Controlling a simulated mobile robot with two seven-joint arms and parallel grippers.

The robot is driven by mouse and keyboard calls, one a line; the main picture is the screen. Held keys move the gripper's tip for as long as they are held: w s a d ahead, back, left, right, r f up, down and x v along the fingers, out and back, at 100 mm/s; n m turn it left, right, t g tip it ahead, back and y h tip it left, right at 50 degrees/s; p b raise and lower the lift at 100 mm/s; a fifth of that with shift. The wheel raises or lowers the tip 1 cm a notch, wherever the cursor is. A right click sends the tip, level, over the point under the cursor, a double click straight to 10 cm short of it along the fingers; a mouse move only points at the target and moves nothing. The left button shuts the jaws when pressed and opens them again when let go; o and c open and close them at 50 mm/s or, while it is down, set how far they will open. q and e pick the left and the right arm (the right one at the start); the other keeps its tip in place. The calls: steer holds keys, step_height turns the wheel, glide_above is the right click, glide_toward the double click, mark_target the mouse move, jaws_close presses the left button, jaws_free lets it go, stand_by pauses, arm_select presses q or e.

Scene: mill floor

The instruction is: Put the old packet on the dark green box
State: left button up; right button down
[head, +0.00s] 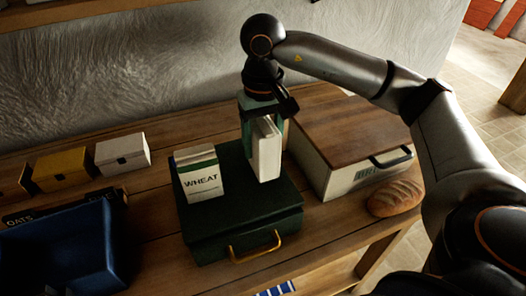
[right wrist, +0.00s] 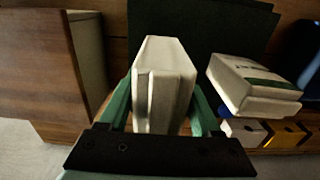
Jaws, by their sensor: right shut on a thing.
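My right gripper (head: 263,122) is shut on a pale off-white packet (head: 265,152) and holds it upright over the back right part of the dark green box (head: 250,226). The held packet also shows between the green fingers in the right wrist view (right wrist: 165,80). I cannot tell whether its bottom touches the lid, and no print on it can be read. A second packet, the white and green WHEAT packet (head: 202,184), stands on the left part of the lid, apart from the held one. My left gripper is not in view.
A white bread box with a wooden lid (head: 350,128) stands close on the right, with a loaf (head: 396,198) beside it. A blue bin (head: 58,245) and small yellow (head: 62,170) and white (head: 123,154) boxes stand left. The lid's front is clear.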

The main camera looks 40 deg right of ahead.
mark_target(263, 125)
steer(key=shift+f+p, duration=0.3)
steer(key=shift+f, duration=1.2)
steer(key=shift+f, duration=0.15)
steer(key=shift+c, duration=0.4)
jaws_free()
step_height(263, 125, up, 12)
steer(key=shift+r+p, duration=0.15)
steer(key=shift+p, duration=0.15)
